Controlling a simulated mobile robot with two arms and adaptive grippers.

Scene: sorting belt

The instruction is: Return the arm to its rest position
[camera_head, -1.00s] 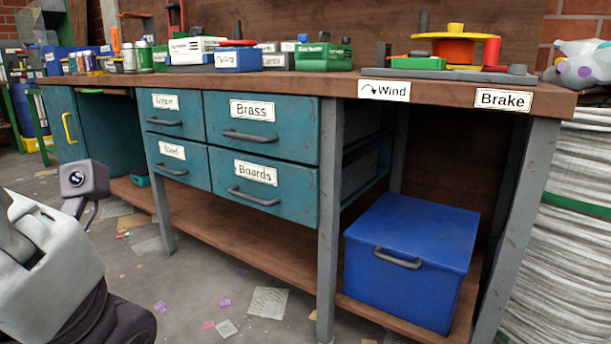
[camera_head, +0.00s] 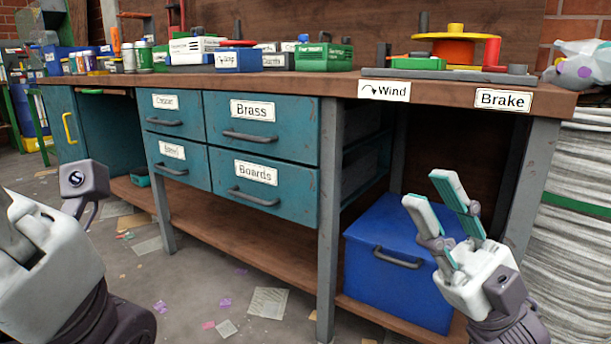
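My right gripper (camera_head: 441,190) is in view at the lower right, in front of the blue box under the bench. Its two teal-faced fingers point up and to the left, with a gap between them, and nothing is held. My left arm (camera_head: 45,262) shows at the lower left edge; its fingers are not clearly visible, so I cannot tell their state.
The wooden workbench (camera_head: 290,82) carries bins and a winding device (camera_head: 455,45). Teal drawers (camera_head: 262,138) below are shut. The blue lidded box (camera_head: 370,285) stands on the lower shelf. Paper stacks (camera_head: 575,240) stand at the right. Scraps lie on the open floor.

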